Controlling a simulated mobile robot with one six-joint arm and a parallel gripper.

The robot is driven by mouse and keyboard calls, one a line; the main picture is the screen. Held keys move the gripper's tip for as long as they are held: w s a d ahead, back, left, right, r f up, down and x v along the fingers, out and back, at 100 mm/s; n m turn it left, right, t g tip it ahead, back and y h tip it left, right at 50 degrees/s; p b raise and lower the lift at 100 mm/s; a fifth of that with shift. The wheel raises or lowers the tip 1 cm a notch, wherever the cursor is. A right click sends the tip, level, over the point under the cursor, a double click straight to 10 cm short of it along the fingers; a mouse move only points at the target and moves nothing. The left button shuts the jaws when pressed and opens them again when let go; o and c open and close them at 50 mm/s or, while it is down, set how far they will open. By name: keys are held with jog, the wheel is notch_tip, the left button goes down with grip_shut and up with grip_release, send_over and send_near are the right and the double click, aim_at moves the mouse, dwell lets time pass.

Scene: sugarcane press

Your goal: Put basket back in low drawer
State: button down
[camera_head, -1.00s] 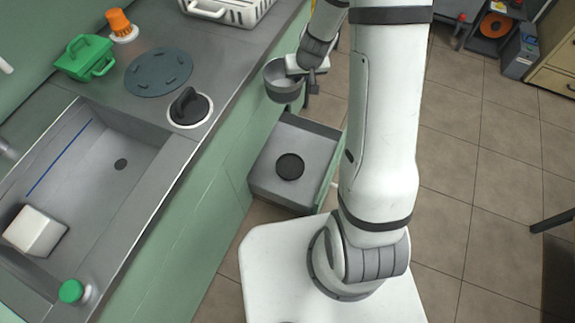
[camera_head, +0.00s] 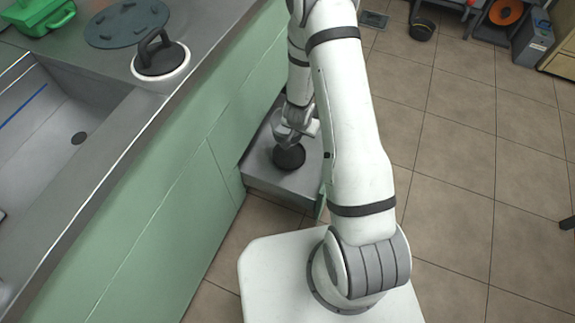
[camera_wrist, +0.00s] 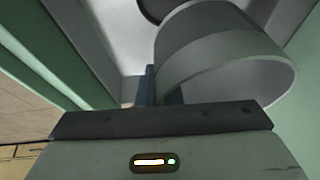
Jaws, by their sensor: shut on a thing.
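The grey round basket (camera_wrist: 215,55) fills much of the wrist view, its wall between the fingers of my gripper (camera_wrist: 163,88). In the head view my gripper (camera_head: 291,128) is low, over the open low drawer (camera_head: 265,178). A black round piece (camera_head: 290,158) lies on the drawer floor, just below my gripper. The wrist view shows the drawer's pale inside behind the basket and green panels at both sides. I cannot tell whether the basket touches the drawer floor.
The green cabinet (camera_head: 165,215) runs along the left under the metal counter (camera_head: 110,120). A black-handled lid (camera_head: 160,55) and a green container (camera_head: 38,12) stand on the counter by the sink.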

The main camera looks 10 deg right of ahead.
jog(key=b, duration=0.4)
send_near(302, 156)
jog(key=shift+w+d+f+m, duration=0.1)
jog(key=shift+w+d+m, duration=0.1)
jog(key=shift+w, duration=0.15)
jog(key=shift+w+d+f+m, duration=0.1)
jog(key=shift+w+m, duration=0.1)
jog(key=shift+w, duration=0.15)
jog(key=shift+f+b, duration=0.95)
jog(key=shift+f, duration=0.8)
jog(key=shift+f, duration=0.15)
jog(key=c, duration=1.6)
grip_release()
